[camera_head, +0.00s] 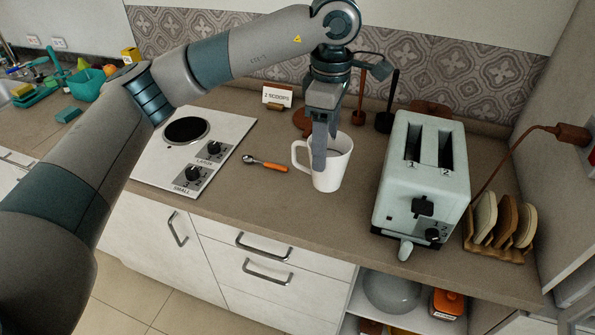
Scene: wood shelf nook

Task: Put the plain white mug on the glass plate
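The plain white mug (336,168) stands upright on the brown counter, between the stove and the toaster, with its handle to the left. My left gripper (320,158) points down at the mug from above. One finger shows across the left part of the mug's rim and wall. The other finger is hidden, so I cannot tell whether they grip the mug. A round, grey, see-through dish (391,291) is in the open shelf below the counter; it may be the glass plate, partly hidden by the counter edge. My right gripper is out of view.
A pale toaster (423,178) stands right of the mug, with a rack of bread slices (503,226) beyond it. An orange-lidded jar (447,304) is beside the dish.

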